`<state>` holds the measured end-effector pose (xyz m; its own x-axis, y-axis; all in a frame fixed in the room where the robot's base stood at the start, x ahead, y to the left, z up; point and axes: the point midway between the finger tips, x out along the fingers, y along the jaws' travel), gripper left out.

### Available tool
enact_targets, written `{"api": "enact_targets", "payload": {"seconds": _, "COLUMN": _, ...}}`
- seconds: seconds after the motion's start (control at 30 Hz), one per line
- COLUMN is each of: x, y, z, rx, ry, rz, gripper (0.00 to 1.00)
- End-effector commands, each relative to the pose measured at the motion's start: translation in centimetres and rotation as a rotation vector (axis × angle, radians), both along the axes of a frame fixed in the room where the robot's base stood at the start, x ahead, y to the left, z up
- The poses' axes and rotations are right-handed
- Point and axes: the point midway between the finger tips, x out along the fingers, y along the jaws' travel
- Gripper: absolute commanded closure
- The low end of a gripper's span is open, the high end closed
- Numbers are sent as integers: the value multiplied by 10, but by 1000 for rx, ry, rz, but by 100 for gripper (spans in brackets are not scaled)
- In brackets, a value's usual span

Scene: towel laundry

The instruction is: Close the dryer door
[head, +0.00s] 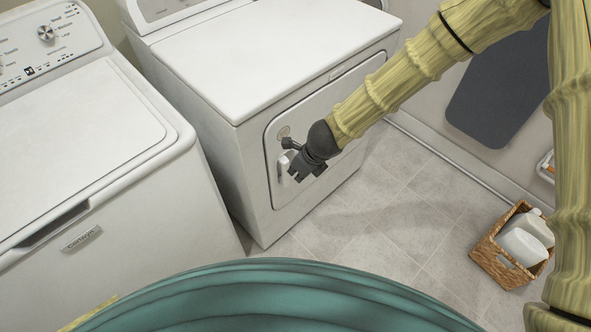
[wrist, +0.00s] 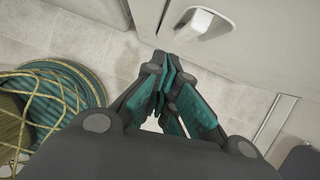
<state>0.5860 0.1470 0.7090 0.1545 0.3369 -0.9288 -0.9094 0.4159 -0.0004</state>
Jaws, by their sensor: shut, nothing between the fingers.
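The white dryer (head: 270,52) stands in the middle of the head view. Its front door (head: 315,118) is a rounded panel that looks flush with the dryer's front, with no clear gap, though my arm hides part of it. The white door handle (head: 283,167) is at the door's left side. It also shows at the top of the wrist view (wrist: 206,23). My gripper (head: 297,177) is in front of the door beside the handle. In the wrist view my gripper (wrist: 166,62) has its teal-padded fingers together and empty, just below the handle; contact cannot be told.
A white washer (head: 85,140) stands left of the dryer. A wicker basket (head: 492,262) with white bottles sits on the tiled floor at the right. A dark grey board (head: 500,90) is against the right wall. The floor (head: 385,225) before the dryer is clear.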

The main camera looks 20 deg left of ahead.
Motion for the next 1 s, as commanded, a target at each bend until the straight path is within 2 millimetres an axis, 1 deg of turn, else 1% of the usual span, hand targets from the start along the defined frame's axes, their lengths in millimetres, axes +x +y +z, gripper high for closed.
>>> {"api": "enact_targets", "payload": {"seconds": 0.13, "x": -10, "y": -15, "z": -1, "rx": 1, "ry": 2, "rz": 7, "gripper": 100}}
{"api": "enact_targets", "payload": {"seconds": 0.17, "x": -11, "y": -17, "z": 2, "rx": 2, "ry": 1, "rz": 9, "gripper": 100}}
{"api": "enact_targets", "payload": {"seconds": 0.2, "x": -11, "y": -17, "z": 10, "rx": 1, "ry": -2, "rz": 11, "gripper": 100}}
{"api": "enact_targets", "payload": {"seconds": 0.7, "x": -24, "y": -39, "z": 71, "rx": 1, "ry": -1, "rz": 9, "gripper": 100}}
{"api": "enact_targets", "payload": {"seconds": 0.9, "x": -27, "y": -45, "z": 87, "rx": 1, "ry": 0, "rz": 9, "gripper": 100}}
{"api": "enact_targets", "payload": {"seconds": 1.0, "x": -28, "y": -46, "z": 91, "rx": 1, "ry": 2, "rz": 9, "gripper": 100}}
